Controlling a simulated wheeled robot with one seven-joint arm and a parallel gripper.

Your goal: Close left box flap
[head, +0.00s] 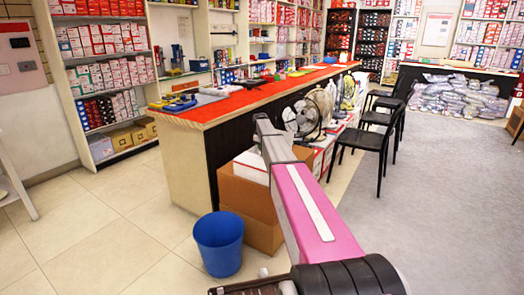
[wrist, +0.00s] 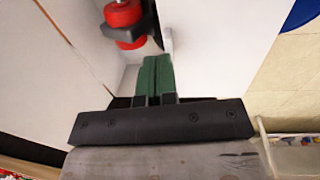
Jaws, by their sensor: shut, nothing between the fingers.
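A brown cardboard box (head: 262,236) stands on the floor against the counter in the head view, partly hidden behind my arm. A white surface (head: 250,167) shows at its top; I cannot tell whether it is a flap or contents. In the wrist view, my gripper (wrist: 157,62) is shut and empty, with green fingers together. A white panel (wrist: 228,45) lies right of the fingers and another pale panel (wrist: 62,85) lies left. Which is the left flap, and whether the fingers touch either, I cannot tell. The fingertips are hidden in the head view.
A blue bin (head: 219,243) stands just left of the box. A red-topped counter (head: 240,96) is behind it, with fans (head: 303,116) and black chairs (head: 377,150) to the right. A red and black object (wrist: 124,18) is beyond the fingers. Tiled floor is clear at left.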

